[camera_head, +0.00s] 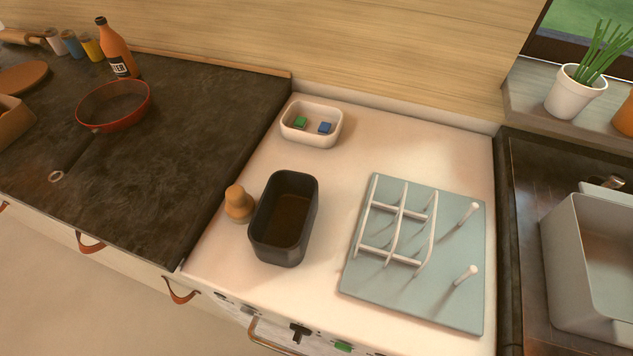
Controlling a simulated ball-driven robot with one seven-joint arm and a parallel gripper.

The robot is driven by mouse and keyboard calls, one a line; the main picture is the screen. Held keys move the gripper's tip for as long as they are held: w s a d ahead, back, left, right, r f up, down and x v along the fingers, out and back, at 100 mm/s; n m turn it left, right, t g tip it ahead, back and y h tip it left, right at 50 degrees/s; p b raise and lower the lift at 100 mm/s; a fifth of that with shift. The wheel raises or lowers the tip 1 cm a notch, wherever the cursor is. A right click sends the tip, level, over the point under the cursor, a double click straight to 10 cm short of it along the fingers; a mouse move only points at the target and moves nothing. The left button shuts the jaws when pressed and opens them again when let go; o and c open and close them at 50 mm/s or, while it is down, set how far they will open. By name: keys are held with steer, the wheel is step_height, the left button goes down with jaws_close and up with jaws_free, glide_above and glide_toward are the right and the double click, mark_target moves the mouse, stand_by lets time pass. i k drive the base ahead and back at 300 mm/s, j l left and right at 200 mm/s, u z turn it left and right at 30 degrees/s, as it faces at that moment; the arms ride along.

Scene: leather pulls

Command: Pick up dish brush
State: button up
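A small tan, knob-topped object (238,203) stands on the white counter, just left of a dark open bin (284,218). It looks like the dish brush, with a rounded top over a wider body; I see no bristles. It is close beside the bin's left wall, and I cannot tell whether they touch. My gripper is not in view.
A blue-grey drying rack (460,215) with white bars and pegs lies right of the bin. A white dish (311,123) with a green and a blue block sits behind. A red pan (114,105) and bottle (117,50) stand on the dark counter. The front-left white counter is clear.

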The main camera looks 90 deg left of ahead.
mark_target(240, 207)
steer(key=k+l+u, duration=0.1)
steer(key=u, duration=0.25)
steer(key=k+u, duration=0.5)
steer(key=u, duration=1)
